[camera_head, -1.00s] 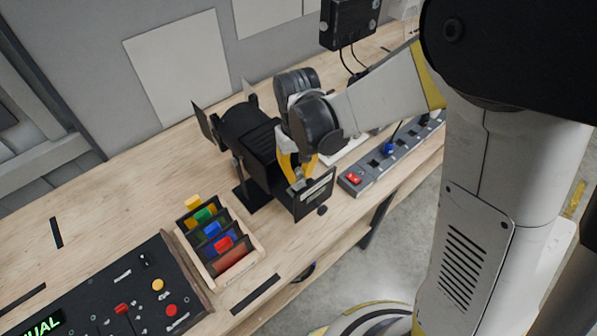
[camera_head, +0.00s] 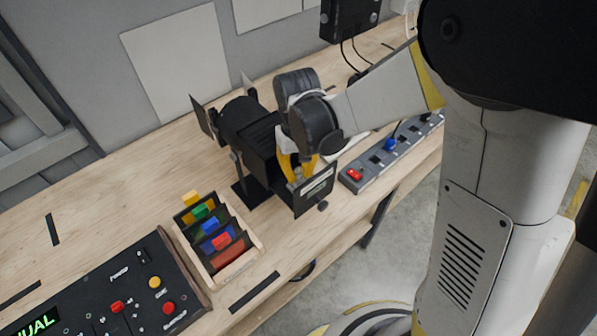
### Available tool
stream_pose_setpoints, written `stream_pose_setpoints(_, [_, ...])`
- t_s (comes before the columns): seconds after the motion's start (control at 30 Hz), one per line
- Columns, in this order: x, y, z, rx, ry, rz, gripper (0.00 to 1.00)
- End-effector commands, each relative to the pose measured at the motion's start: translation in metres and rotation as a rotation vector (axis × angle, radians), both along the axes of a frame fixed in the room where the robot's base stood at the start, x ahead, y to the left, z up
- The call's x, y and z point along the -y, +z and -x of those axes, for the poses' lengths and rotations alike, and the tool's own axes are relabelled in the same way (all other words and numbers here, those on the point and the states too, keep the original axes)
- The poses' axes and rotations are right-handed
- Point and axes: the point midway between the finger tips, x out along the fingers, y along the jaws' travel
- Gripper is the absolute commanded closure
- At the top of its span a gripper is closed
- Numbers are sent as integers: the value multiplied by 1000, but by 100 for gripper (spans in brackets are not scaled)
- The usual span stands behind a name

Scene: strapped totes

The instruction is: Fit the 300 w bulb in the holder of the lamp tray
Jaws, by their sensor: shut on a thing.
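The black lamp (camera_head: 246,130) stands on the bench with its barn doors facing the back left. Its lamp tray (camera_head: 316,192) is drawn out at the right end, and its upright front plate bears a pale label. My gripper (camera_head: 297,178) points down with yellow fingers between the lamp housing and that plate. It is shut on a small pale thing, seemingly the 300 w bulb (camera_head: 297,182), low over the tray. The fingers and the plate hide most of the bulb. The holder is hidden, so I cannot tell whether the bulb touches it.
A wooden rack (camera_head: 238,268) with coloured tabbed filters stands front left of the lamp. A black control console (camera_head: 120,290) is at the lower left. A grey strip (camera_head: 376,160) with red and blue plugs lies to the right. Bare bench is at the left.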

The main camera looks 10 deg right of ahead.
Motion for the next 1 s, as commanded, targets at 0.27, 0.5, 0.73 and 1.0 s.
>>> stream_pose_setpoints(0.27, [0,0,0,0,0,0,60])
stream_pose_setpoints(0.5, [0,0,0,0,0,0,60])
stream_pose_setpoints(0.73, [0,20,0,0,0,0,60])
stream_pose_setpoints(1.0, [-1,81,-1,0,0,0,60])
